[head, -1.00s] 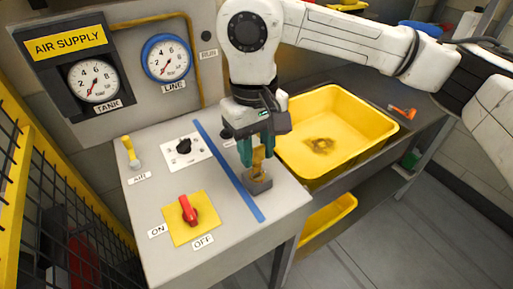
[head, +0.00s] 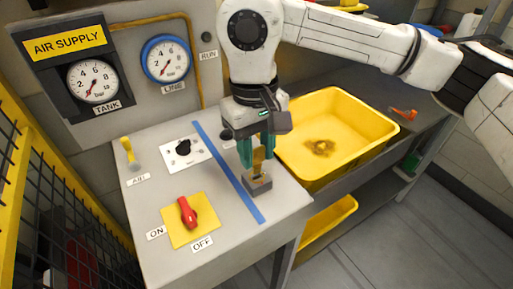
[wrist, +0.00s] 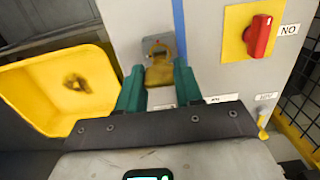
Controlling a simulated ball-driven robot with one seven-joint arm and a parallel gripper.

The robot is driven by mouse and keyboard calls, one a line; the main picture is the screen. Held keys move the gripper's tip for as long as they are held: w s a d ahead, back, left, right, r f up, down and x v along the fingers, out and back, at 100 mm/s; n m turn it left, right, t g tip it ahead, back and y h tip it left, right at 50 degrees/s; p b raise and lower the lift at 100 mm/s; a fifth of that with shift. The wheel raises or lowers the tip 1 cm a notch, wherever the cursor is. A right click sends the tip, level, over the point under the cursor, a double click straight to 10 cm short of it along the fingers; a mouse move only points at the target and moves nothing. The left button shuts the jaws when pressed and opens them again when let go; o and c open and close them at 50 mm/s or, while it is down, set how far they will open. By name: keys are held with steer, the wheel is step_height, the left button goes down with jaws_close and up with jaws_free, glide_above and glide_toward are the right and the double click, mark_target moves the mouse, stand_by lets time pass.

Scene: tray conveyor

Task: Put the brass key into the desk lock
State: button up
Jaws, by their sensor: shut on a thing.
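My gripper (head: 257,158) points down over the right part of the grey desk, its green fingers shut on the brass key (head: 258,161). In the wrist view the key (wrist: 159,73) sits between the fingertips (wrist: 160,79). Just below it is a small grey block (head: 258,186) with an opening in its top, also in the wrist view (wrist: 170,40). The key's lower end is at or just above the block; I cannot tell whether they touch. A white plate (head: 200,154) with a black round fitting (head: 183,147), which looks like the lock, lies left of the blue stripe.
A red switch (head: 187,212) on a yellow plate stands at the desk's front. A yellow lever (head: 128,150) is at the left. A yellow bin (head: 385,130) stands right of the desk. Gauges (head: 166,58) are on the back panel. A blue stripe (head: 230,172) crosses the desk.

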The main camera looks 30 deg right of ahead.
mark_target(256, 162)
steer(key=shift+f+b, duration=1.8)
steer(key=o, duration=1.2)
steer(key=shift+r, duration=0.1)
step_height(256, 162, up, 11)
steer(key=shift+w, duration=0.3)
